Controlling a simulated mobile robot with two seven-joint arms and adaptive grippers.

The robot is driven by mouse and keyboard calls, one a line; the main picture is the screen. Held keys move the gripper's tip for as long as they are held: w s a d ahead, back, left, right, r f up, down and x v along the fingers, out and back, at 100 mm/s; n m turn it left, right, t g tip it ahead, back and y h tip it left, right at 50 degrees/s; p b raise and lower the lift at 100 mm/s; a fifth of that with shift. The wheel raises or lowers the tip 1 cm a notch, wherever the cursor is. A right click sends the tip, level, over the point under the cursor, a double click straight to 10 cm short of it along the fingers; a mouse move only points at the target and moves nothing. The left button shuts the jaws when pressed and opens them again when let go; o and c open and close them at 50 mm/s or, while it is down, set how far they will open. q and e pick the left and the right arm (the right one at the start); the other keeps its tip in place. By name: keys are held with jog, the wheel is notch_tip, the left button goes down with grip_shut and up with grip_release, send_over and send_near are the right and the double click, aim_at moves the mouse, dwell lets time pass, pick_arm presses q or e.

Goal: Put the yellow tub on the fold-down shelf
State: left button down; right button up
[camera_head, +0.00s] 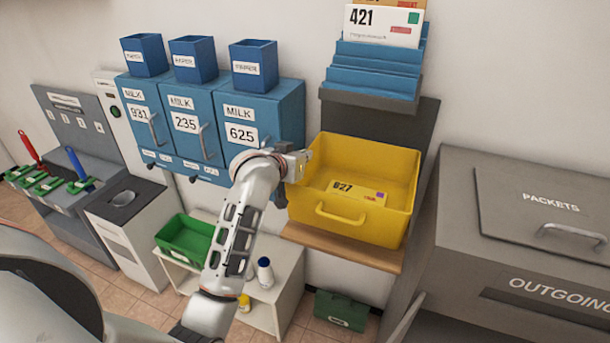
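The yellow tub (387,228) is upright at the middle right, with a handle on its front and an envelope marked 627 (357,192) inside. It is on or just above the wooden fold-down shelf (340,254); its base hides most of the shelf, so I cannot tell whether they touch. My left gripper (300,164) is at the tub's left rim. Its fingers are small and partly merged with the rim, so I cannot tell whether they grip it. My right gripper is not in view.
Blue MILK lockers (205,125) with small blue bins on top are behind my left arm. A grey blue-slotted rack (375,70) is above the tub. A grey PACKETS box (530,240) stands close at right. A green crate (188,240) sits on a low white shelf.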

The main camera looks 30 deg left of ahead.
aim_at(306, 174)
pick_arm(q)
jog(key=shift+f, duration=3.05)
jog(key=c, duration=2.6)
grip_release()
jog(key=shift+f, duration=0.2)
jog(key=o, duration=0.3)
jog(key=shift+r, duration=0.1)
jog(key=v, duration=1.2)
